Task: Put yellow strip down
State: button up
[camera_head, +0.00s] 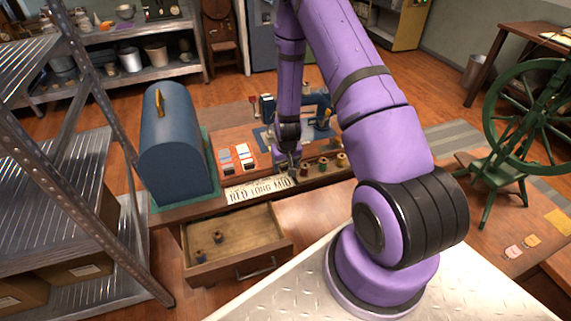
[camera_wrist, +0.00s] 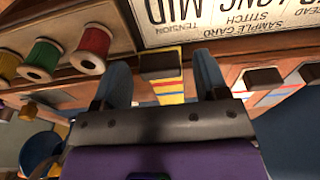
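The yellow strip (camera_wrist: 170,91), with red and pale bands and a dark end piece, is between the two fingers of my gripper (camera_wrist: 163,84) in the wrist view. Narrow gaps show on both sides of it, so the gripper looks open around it and not closed on it. Whether the strip rests on the surface is hard to tell. In the head view my gripper (camera_head: 291,170) is low over the workbench, right behind the end of the sample card (camera_head: 258,190); the yellow strip cannot be made out there.
A sewing machine (camera_head: 318,112) is behind, a blue domed case (camera_head: 175,145) at left. An open drawer (camera_head: 266,262) juts out in front.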

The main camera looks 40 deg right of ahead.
jog(key=s+a+r+n+t, duration=0.1)
jog(key=s+a+r, duration=0.15)
jog(key=r, duration=1.05)
jog(key=s+a+r, duration=0.2)
jog(key=a+r, duration=0.1)
jog(key=r, duration=1)
jog(key=s+a+r+n+t, duration=0.1)
jog(key=s+a+r, duration=0.2)
jog(key=r, duration=1)
jog(key=s+a+r+t, duration=0.1)
jog(key=s+a+r, duration=0.1)
jog(key=s+r, duration=0.4)
jog(key=s+a+r+n, duration=0.1)
jog(key=s+a+r, duration=0.1)
jog(key=s+r, duration=0.5)
jog(key=s, duration=0.6)
jog(key=shift+a+t, duration=0.3)
jog(key=shift+t, duration=0.1)
